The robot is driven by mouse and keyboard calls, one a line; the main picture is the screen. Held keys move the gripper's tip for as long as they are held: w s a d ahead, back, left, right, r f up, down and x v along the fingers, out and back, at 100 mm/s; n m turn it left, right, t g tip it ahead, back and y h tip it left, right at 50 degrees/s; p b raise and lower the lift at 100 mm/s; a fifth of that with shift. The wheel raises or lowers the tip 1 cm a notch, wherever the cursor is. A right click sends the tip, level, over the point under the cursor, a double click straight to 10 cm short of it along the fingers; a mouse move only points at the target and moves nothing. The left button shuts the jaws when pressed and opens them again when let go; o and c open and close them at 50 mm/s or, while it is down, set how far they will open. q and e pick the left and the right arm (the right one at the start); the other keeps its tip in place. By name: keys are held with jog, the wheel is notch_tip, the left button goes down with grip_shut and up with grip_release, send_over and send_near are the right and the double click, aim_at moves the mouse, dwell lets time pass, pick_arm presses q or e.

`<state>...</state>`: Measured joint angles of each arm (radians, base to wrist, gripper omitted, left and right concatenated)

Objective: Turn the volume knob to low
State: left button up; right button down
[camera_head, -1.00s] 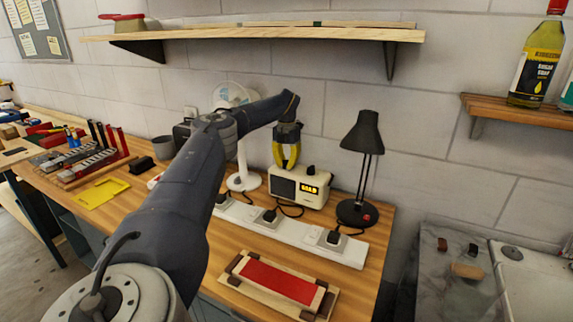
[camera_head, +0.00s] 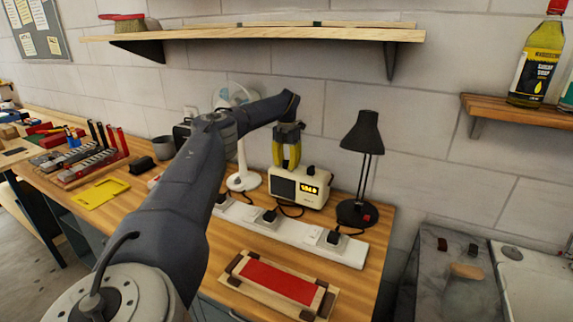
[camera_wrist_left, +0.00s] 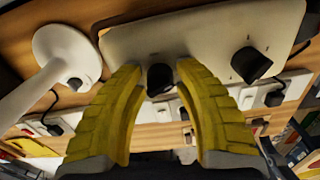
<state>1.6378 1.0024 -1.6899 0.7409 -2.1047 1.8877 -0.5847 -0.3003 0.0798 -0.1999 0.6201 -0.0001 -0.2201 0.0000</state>
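One knob (camera_wrist_left: 160,78) lies between the yellow fingers of my left gripper (camera_wrist_left: 159,67), with narrow gaps seeming to show on both sides. The other knob (camera_wrist_left: 250,63), with small marks around it, is to the right, outside the fingers. I cannot tell from labels which is the volume knob. In the head view my left gripper (camera_head: 286,166) points down at the radio's top. My right gripper is not in view.
A white fan (camera_head: 243,180) stands just left of the radio and a black desk lamp (camera_head: 362,140) just right. A white power strip (camera_head: 290,232) with plugs runs in front. A shelf (camera_head: 260,36) hangs above.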

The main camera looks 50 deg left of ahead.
pick_arm(q)
jog(key=o, duration=0.4)
jog(key=shift+c, duration=0.2)
notch_tip(320, 180, up, 12)
dwell(0.4)
dwell(0.4)
